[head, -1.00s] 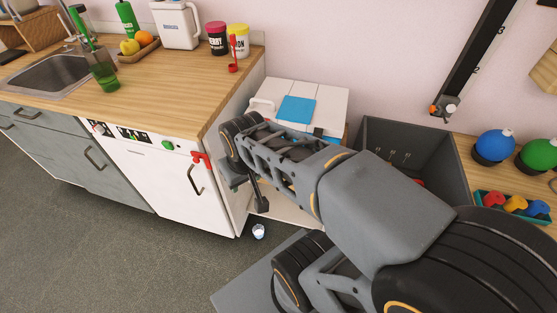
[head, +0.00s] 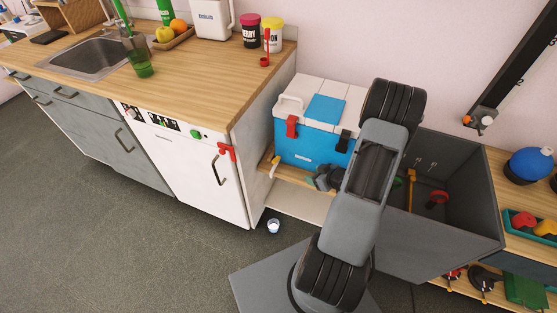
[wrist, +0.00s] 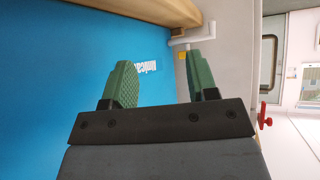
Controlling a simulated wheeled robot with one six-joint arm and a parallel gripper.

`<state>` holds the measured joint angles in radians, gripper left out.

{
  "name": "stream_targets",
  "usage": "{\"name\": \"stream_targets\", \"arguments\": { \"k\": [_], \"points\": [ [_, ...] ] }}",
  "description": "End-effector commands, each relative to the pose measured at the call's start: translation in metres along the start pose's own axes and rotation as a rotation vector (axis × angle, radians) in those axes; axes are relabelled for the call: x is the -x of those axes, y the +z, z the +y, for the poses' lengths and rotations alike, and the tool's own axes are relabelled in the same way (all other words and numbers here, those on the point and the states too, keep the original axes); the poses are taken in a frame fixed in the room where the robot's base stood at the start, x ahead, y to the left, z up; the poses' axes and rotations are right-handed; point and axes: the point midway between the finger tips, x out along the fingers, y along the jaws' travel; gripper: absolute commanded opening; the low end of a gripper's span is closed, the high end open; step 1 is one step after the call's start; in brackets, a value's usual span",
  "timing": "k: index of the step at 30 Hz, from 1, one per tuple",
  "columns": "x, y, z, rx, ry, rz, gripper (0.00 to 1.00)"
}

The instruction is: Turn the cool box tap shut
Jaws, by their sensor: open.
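The blue cool box (head: 305,145) with a white lid stands on a low wooden shelf; its blue front fills the left of the wrist view (wrist: 60,90). A small pale tap with a yellow part (head: 274,167) sticks out at its lower left. In the wrist view a white piece with a yellow part (wrist: 184,38), which looks like the tap, lies beyond the fingers. My gripper (wrist: 163,80) is open and empty, with green pads, apart from the tap. In the head view my gripper (head: 322,178) is in front of the box, its fingers hard to make out.
A white cabinet with a red lever (head: 227,151) stands left of the box. A small cup (head: 273,226) is on the floor below the tap. A grey open bin (head: 455,200) is on the right. The floor at left is clear.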

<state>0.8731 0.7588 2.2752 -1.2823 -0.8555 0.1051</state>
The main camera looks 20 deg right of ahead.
Motion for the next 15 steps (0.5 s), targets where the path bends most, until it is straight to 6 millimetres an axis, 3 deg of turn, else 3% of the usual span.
{"name": "stream_targets", "arguments": {
  "k": [3,6,11,15],
  "points": [
    [0.002,-0.028,-0.011,0.047,-0.074,0.149,0.53],
    [0.005,-0.042,-0.018,0.058,-0.113,0.229,0.53],
    [-0.001,-0.054,-0.022,0.056,-0.132,0.286,0.53],
    [-0.021,-0.06,-0.026,0.053,-0.135,0.291,0.53]
  ]
}}
